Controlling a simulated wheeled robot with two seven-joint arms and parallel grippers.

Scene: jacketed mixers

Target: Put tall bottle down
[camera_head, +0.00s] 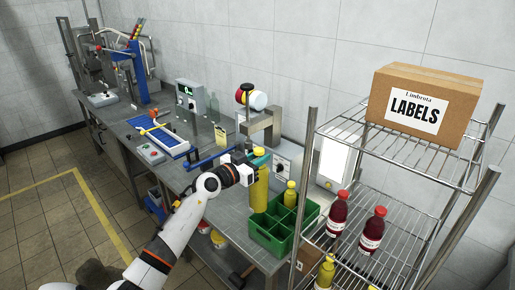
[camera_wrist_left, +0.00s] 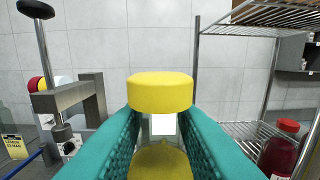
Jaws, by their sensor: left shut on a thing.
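My left gripper (camera_head: 258,157) is shut on the tall bottle (camera_head: 260,188), a yellow bottle held upright by its neck. In the left wrist view its yellow cap (camera_wrist_left: 160,92) rises between the two teal finger pads (camera_wrist_left: 160,135). In the head view the bottle is at the back left of the green crate (camera_head: 268,241); its lower end meets the crate's edge in the picture, and I cannot tell whether it rests inside. A shorter yellow bottle (camera_head: 290,196) stands in the crate. My right gripper is not in view.
A wire shelf rack (camera_head: 398,167) stands right of the crate, with red bottles (camera_head: 338,213) and a labels box (camera_head: 421,104). A grey press-like fixture (camera_head: 262,124) stands behind my gripper. The bench (camera_head: 232,222) is bare just left of the crate.

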